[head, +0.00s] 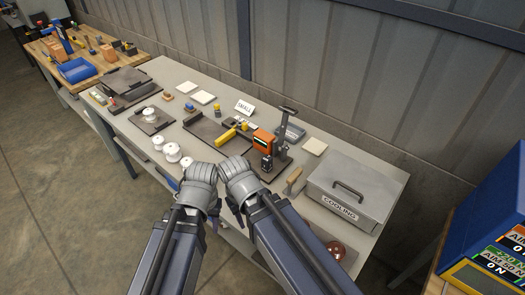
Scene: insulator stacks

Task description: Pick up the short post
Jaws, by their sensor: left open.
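Several small white ribbed insulator pieces stand on the grey bench (250,103). One white piece (150,114) sits on a dark square plate (163,124), and others (158,142) and (172,152) stand loose near the front edge. A further white piece (186,162) is close to my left gripper. I cannot tell which one is the short post. My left gripper (200,178) is open at the front edge, just right of the loose pieces; its fingers are mostly hidden by the wrist. My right gripper (237,172) is beside it, and its jaws are hidden.
A dark tray (205,129) with a yellow-handled tool (228,136) lies behind the grippers. An orange device and black press (275,147) stand right of it. A grey COOLING box (355,188) fills the right end. White tiles (203,97) lie at the back.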

